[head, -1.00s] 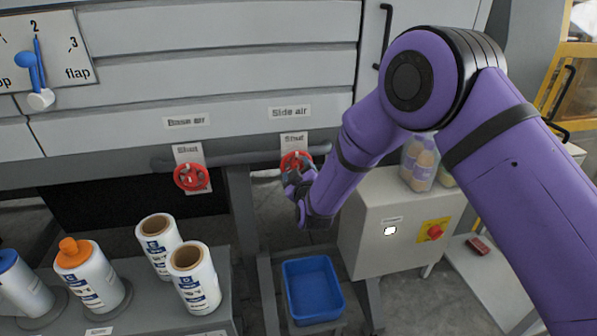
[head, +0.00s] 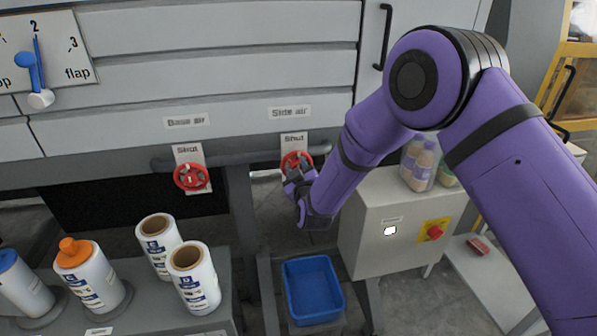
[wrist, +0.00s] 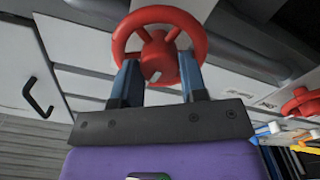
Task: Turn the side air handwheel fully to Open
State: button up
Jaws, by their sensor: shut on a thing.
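The side air handwheel (head: 297,160) is a red wheel on the pipe below the "Side air" label (head: 289,113). A plate marked "Shut" (head: 294,139) shows just above it. My gripper (head: 296,183) is at the lower part of this wheel. In the wrist view, the red wheel (wrist: 160,28) fills the top middle, and my gripper's two blue-grey fingers (wrist: 160,78) reach up to its hub and spokes, one on each side. The fingers are shut on the wheel, though their exact contact points are partly hidden.
A second red handwheel (head: 191,176), under the "Base air" label (head: 186,121), is to the left. A grey control box (head: 375,240) with a red button (head: 435,232) stands right of my gripper. A blue bin (head: 312,290) is below. White spools (head: 194,278) stand at lower left.

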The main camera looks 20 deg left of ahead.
jog(key=shift+d+f+m, duration=0.1)
jog(key=shift+f+m, duration=0.05)
jog(key=shift+m, duration=8.4)
jog(key=shift+f+m, duration=0.1)
jog(key=shift+m, duration=8.45)
jog(key=o, duration=0.9)
